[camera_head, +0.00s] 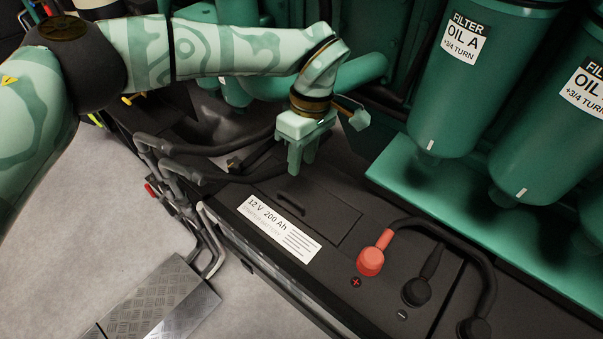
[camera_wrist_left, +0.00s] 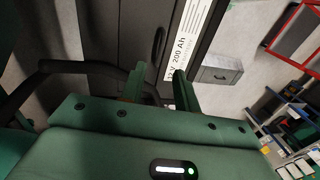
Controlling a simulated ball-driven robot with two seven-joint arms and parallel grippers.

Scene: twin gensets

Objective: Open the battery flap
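The battery flap (camera_head: 328,207) is a dark panel, flush and closed in the black top of the battery. A dark bar-like handle (camera_head: 291,203) lies on it near the white 12 V 200 Ah label (camera_head: 279,229). The handle also shows in the left wrist view (camera_wrist_left: 158,42), beyond my fingers. My left gripper (camera_head: 301,165) points down above the far part of the flap, apart from the handle. Its two fingers show a gap with nothing between them in the left wrist view (camera_wrist_left: 161,86). Part of the flap's far side is hidden behind the gripper. My right gripper is not in view.
A red terminal cap (camera_head: 370,262) and black cables (camera_head: 480,262) stand right of the flap. Green oil filters (camera_head: 452,85) hang over a green ledge at the right. Hoses (camera_head: 205,178) run left of the gripper. A metal step plate (camera_head: 160,300) lies lower left.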

